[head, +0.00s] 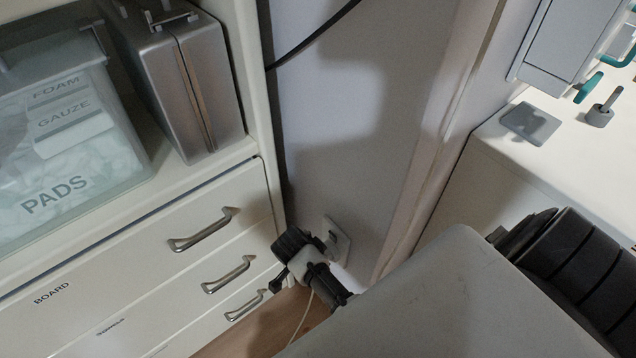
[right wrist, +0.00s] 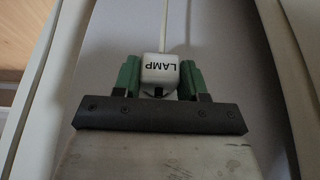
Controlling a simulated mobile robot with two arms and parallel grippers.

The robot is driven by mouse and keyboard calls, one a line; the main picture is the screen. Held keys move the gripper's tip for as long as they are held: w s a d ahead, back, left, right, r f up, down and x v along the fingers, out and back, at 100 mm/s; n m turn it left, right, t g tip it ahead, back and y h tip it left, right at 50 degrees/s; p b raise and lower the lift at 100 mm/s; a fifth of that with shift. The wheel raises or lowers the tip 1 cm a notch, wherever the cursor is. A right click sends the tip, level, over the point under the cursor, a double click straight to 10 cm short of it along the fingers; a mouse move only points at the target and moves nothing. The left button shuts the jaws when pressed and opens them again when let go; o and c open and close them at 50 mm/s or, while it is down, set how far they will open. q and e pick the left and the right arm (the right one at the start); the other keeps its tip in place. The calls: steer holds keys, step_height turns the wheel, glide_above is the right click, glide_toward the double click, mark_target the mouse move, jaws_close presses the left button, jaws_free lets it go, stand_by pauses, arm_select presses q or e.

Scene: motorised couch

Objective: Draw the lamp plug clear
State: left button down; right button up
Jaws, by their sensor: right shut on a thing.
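The lamp plug (right wrist: 159,68) is a small white block marked LAMP, upside down in the right wrist view. My right gripper (right wrist: 160,80) is shut on it, with one green finger pad on each side. A thin white cord (right wrist: 165,28) runs up from the plug in that view. In the head view, my right wrist is low in the middle, close to a pale wall plate (head: 342,242). The plug is hidden there, and I cannot tell whether its pins are in the plate. My left gripper is not in view.
Cream drawers (head: 165,262) with metal handles stand to the left, close to my right wrist. Above them are a clear PADS box (head: 60,195) and a metal case (head: 190,90). A white counter (head: 540,165) is at the right. A dark cable (head: 310,40) hangs along the wall.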

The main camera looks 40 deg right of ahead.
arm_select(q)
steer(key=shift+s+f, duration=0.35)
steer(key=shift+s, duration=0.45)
arm_select(e)
steer(key=shift+a, duration=1.1)
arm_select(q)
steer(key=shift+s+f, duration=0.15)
arm_select(e)
steer(key=shift+a, duration=0.25)
arm_select(q)
steer(key=shift+p, duration=0.3)
